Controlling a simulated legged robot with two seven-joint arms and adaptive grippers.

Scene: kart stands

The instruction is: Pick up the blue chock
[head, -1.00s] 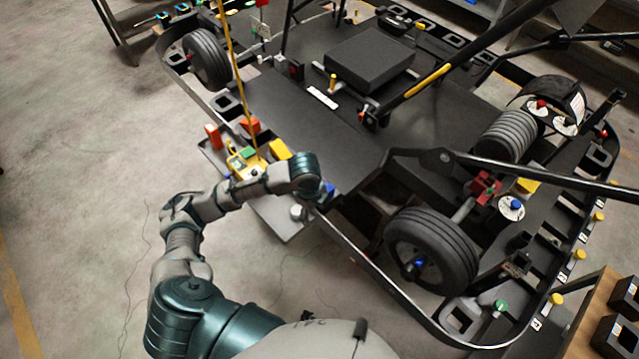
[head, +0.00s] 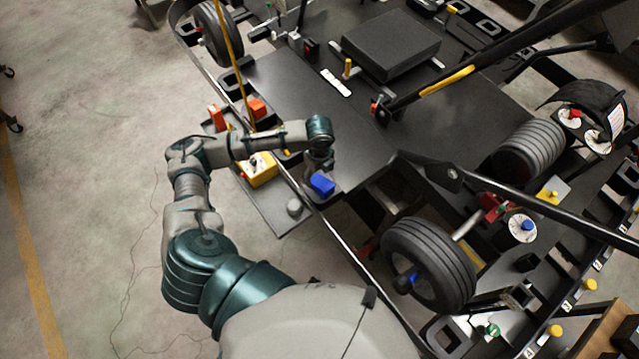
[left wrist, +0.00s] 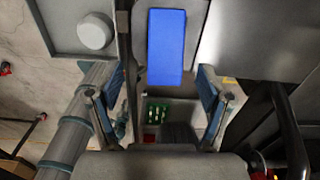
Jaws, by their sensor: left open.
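The blue chock (head: 322,184) lies at the near edge of the kart stand, just below my left gripper (head: 319,164) in the head view. It also shows in the left wrist view as a blue block (left wrist: 166,47) at the top centre. There my left gripper (left wrist: 160,84) is open, with one finger on each side of the picture. The chock lies ahead of the fingertips, and nothing is held between them. In the head view the arm hides part of the gripper. My right gripper is not in view.
A grey side tray (head: 268,212) holds a yellow box (head: 262,176), a white round knob (head: 294,207) and orange blocks. A yellow pole (head: 233,62) rises behind my arm. A front wheel (head: 428,262) stands to the right. The floor on the left is clear.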

